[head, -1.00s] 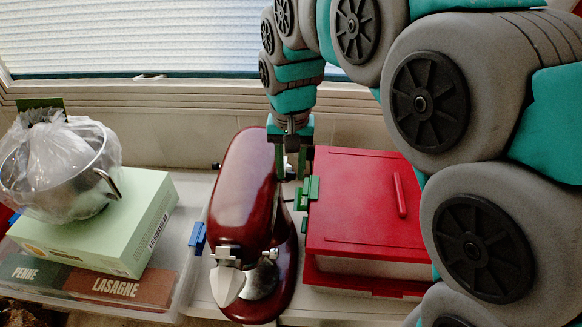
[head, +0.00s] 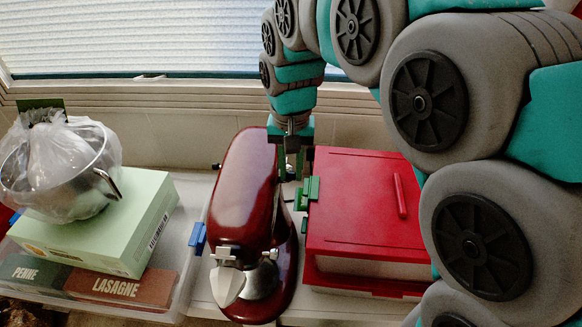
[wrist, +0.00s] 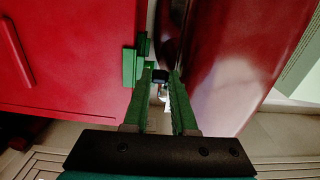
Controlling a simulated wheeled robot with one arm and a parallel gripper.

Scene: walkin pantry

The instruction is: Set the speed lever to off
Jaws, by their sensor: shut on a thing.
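The dark red stand mixer (head: 246,190) stands on the pale surface between a clear bin and a red box. My gripper (head: 291,172) reaches down into the narrow gap along the mixer's right side. In the wrist view my gripper (wrist: 161,78) has its green fingers shut on a small black-tipped lever (wrist: 160,75) with a bright metal part below it. This appears to be the speed lever, beside the mixer's glossy red side (wrist: 225,60). The lever is hidden in the head view, and its setting cannot be read.
The red-lidded box (head: 365,205) with a green latch (head: 308,192) stands close on the right of my gripper. On the left, a clear bin (head: 180,285) holds food boxes, a pale green box (head: 105,225) and a bagged metal pot (head: 65,180). A window is behind.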

